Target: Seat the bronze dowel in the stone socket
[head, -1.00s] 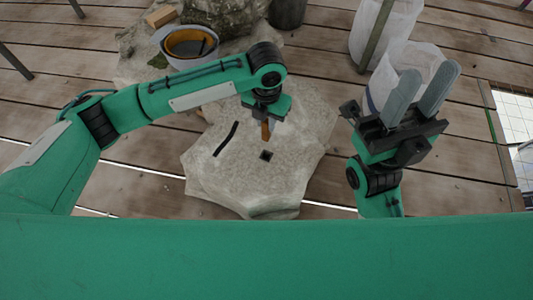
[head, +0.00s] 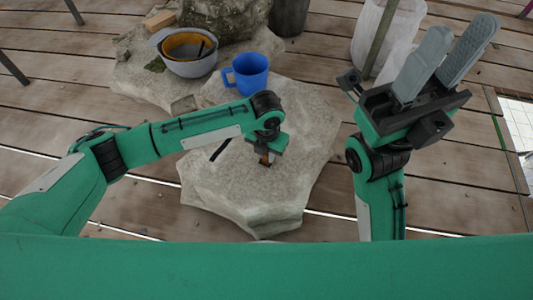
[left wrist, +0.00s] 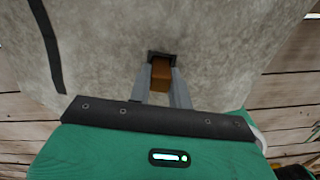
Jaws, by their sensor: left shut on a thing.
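The bronze dowel (left wrist: 161,76) is held between the two grey fingers of my left gripper (left wrist: 162,88), over the stone block. Its far end is at the dark square socket (left wrist: 160,55) in the stone; I cannot tell how deep it is in the hole. In the head view the dowel (head: 265,159) shows as a small brown piece below my left gripper (head: 266,157), and the wrist hides most of the socket. My right gripper (head: 461,30) is open and empty, raised to the right of the stone.
The pale stone block (head: 230,195) has a dark strip (head: 220,150) on top. A blue mug (head: 246,74) stands on the stone behind my left arm. White sacks (head: 388,30) stand behind my right gripper.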

